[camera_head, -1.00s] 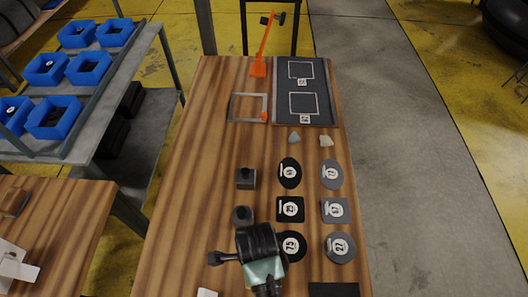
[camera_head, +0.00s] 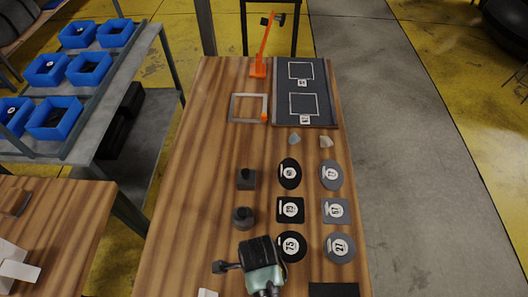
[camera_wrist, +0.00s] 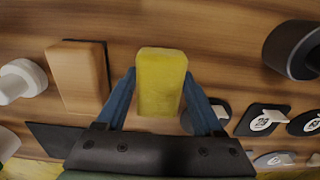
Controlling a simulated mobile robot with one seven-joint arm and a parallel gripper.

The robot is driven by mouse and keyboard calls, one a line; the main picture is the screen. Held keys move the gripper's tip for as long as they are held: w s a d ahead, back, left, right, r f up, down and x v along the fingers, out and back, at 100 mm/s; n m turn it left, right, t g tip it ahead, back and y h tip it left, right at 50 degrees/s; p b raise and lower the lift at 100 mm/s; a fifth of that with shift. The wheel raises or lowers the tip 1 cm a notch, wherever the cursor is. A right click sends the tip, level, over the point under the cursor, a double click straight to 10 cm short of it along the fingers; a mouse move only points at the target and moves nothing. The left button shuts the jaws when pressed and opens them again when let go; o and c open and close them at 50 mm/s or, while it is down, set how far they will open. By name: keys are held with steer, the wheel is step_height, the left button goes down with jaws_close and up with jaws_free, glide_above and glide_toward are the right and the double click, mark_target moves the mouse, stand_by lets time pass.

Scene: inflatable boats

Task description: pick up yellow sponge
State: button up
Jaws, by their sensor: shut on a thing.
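The yellow sponge (camera_wrist: 160,84) is a small upright block in the middle of the wrist view. My gripper (camera_wrist: 160,78) has its two blue fingers on either side of the sponge and is shut on it. The frames do not clearly show whether the sponge is clear of the table. In the head view my arm's end is at the bottom of the wooden table (camera_head: 195,185), and it hides the sponge and the fingers there.
A tan block (camera_wrist: 76,78) and a white object (camera_wrist: 20,82) are left of the sponge. A dark round piece (camera_wrist: 292,48) and numbered black patches (camera_wrist: 262,120) are on the right. The table's left part is clear. A shelf (camera_head: 110,62) holds blue bins.

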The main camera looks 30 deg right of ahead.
steer(key=shift+c, duration=0.8)
step_height(320, 180, up, 10)
steer(key=shift+r, duration=0.1)
